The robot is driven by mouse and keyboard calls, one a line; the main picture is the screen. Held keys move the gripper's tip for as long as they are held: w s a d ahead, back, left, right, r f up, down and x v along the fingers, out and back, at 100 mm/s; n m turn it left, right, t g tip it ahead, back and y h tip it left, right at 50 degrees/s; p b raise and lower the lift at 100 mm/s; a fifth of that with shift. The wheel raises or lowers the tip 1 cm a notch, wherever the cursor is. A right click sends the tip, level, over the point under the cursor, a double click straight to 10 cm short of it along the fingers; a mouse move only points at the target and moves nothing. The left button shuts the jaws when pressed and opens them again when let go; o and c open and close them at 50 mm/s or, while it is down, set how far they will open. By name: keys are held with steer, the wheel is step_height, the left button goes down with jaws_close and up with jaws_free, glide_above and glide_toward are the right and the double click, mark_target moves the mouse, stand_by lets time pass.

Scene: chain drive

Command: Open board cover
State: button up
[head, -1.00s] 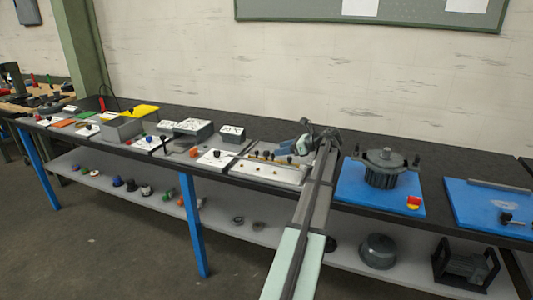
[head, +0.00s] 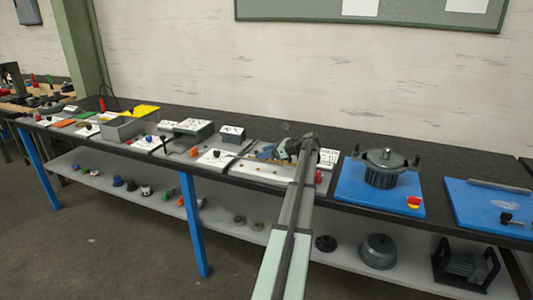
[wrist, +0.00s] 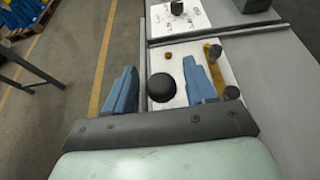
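A white board (head: 252,172) lies on the bench, left of the blue plate; it also shows in the wrist view (wrist: 182,52). A round black knob (wrist: 162,88) stands over the board. My gripper (wrist: 161,72) has its two blue fingers apart, one on each side of the knob, with gaps visible. In the head view my gripper (head: 266,153) is over the board and hides part of it. A brass-coloured strip (wrist: 213,60) with dark knobs (wrist: 231,93) lies by the right finger. I cannot tell which part is the cover.
A blue plate (head: 350,190) with a dark ribbed housing (head: 385,172) and a red button (head: 414,201) stands to the right. A white sign (head: 327,156) is beside my arm. Grey boxes and other panels fill the bench to the left. A lower shelf holds loose parts.

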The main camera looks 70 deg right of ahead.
jaws_close()
stand_by(0.3)
steer(key=shift+d, duration=0.15)
steer(key=d, duration=1.5)
steer(key=shift+d, duration=0.4)
steer(key=shift+o, duration=0.5)
jaws_free()
steer(key=v, duration=1.4)
